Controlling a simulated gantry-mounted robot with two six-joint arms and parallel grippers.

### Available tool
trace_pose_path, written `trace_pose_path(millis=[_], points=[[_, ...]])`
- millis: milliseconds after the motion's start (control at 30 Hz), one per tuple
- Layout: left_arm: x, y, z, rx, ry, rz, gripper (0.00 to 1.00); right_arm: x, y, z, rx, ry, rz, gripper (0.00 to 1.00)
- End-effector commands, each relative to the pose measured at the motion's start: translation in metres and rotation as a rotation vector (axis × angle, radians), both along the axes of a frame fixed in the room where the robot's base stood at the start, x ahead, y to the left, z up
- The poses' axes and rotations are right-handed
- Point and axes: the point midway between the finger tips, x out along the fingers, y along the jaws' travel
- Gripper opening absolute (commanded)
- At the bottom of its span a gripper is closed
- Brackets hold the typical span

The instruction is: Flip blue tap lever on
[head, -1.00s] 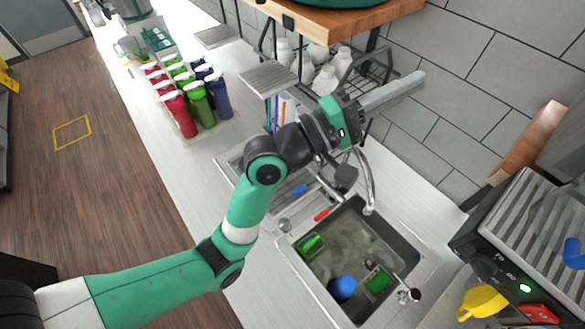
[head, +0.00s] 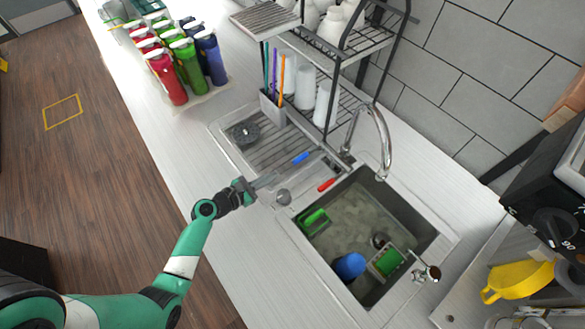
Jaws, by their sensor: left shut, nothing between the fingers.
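The blue tap lever (head: 300,157) lies beside the tap base, at the edge between the drainboard and the sink. The red tap lever (head: 326,184) is nearer the basin, on the sink's rim. The chrome tap (head: 384,140) arches over the basin, and no water stream shows from it. My left gripper (head: 275,180) is shut and empty. Its tips are a little to the left of the blue lever and appear apart from it. My right gripper is not in view.
The sink (head: 345,225) holds a blue cup (head: 349,265), a green sponge (head: 314,221) and another green item. A dish rack (head: 345,60) with white cups stands behind the drainboard (head: 262,150). Several coloured bottles (head: 188,65) stand at upper left. The counter's front edge is clear.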

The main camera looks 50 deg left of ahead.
Motion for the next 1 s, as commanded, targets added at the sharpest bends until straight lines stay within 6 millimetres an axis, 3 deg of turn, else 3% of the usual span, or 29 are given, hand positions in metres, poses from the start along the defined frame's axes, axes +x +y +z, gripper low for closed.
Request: trace_pose_path(millis=[333, 733, 1000], points=[[0.008, 0.000, -0.002, 0.003, 0.000, -0.004, 0.00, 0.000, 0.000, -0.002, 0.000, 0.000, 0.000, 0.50], [0.076, 0.003, -0.026, 0.003, -0.002, -0.006, 0.00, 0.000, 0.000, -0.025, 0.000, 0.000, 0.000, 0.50], [0.096, 0.004, -0.031, 0.003, -0.001, -0.004, 0.00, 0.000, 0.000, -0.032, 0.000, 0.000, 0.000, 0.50]])
